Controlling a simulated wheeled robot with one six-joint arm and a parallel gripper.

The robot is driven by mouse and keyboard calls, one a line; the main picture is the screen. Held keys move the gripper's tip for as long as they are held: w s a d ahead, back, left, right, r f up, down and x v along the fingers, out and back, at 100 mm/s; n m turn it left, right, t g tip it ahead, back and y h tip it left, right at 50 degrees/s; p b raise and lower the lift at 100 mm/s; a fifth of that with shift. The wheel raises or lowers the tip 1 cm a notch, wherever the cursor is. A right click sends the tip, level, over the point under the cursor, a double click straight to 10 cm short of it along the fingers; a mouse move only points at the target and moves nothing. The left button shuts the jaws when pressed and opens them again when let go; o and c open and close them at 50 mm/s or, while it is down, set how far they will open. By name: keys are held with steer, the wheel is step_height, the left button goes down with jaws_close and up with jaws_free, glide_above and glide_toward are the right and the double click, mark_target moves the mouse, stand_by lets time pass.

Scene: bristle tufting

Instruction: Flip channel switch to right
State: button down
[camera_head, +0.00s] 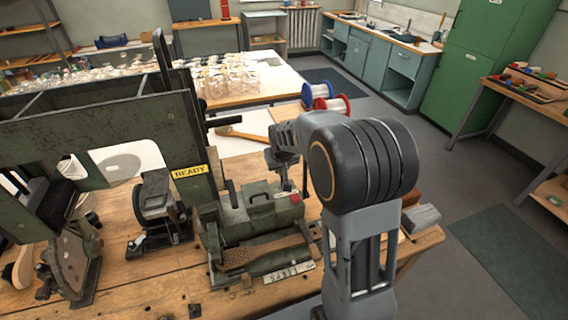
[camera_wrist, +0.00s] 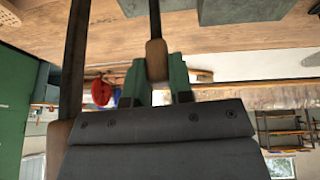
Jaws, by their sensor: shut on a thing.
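In the wrist view my gripper (camera_wrist: 158,84) has its two green fingers on either side of the tan tip of a dark lever (camera_wrist: 156,58), which I take to be the channel switch. The jaws are shut on it. In the head view my gripper (camera_head: 286,172) points down at the back right of the green machine (camera_head: 262,215); the lever there is too small and covered to make out its tilt. A red button (camera_head: 296,198) sits just below the gripper on that machine.
A drilled wooden brush body (camera_head: 262,252) lies at the machine's front. A READY label (camera_head: 188,172) is on a dark green frame at left. Red (camera_head: 333,105) and blue (camera_head: 318,94) spools stand behind my arm. A grey block (camera_head: 420,218) lies near the bench's right end.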

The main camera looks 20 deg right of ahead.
steer(key=c, duration=1)
jaws_free()
steer(key=v, duration=1.4)
steer(key=shift+b, duration=0.3)
steer(key=shift+w+f, duration=0.1)
steer(key=shift+w, duration=0.05)
